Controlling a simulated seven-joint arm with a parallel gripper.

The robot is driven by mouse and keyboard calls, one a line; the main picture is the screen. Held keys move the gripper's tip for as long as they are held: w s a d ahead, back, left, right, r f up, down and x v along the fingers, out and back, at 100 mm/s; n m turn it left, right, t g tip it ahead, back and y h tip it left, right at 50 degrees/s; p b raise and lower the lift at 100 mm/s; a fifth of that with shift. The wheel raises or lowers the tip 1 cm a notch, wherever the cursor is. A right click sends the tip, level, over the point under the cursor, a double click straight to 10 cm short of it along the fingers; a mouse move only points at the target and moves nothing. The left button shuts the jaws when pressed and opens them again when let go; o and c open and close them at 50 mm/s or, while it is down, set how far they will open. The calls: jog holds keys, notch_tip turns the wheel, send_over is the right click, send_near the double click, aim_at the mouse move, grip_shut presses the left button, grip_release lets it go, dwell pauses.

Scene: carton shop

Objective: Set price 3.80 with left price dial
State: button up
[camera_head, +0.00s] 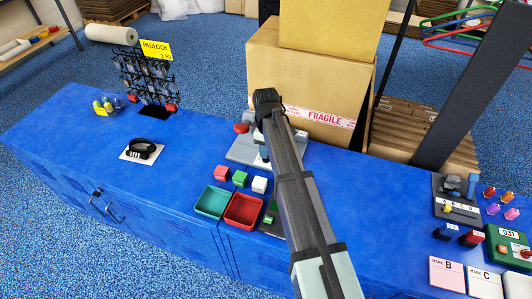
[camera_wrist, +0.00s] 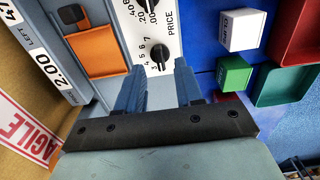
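The price device (camera_wrist: 110,15) fills the left of the wrist view; its grey base (camera_head: 243,151) shows in the head view, partly hidden by my arm. A white panel marked PRICE carries two black dials. The decimal dial (camera_wrist: 150,7), with .20 and .40 readable, is cut by the top edge. My gripper (camera_wrist: 160,66) is open, with one blue finger on each side of the nearer dial; contact cannot be told.
White (camera_head: 259,184), green (camera_head: 240,178) and red (camera_head: 221,173) blocks lie beside the device, near a green tray (camera_head: 203,212) and a red tray (camera_head: 232,222). A FRAGILE carton (camera_head: 275,75) stands behind.

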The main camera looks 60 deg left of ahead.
jog(key=shift+f, duration=1.55)
grip_shut()
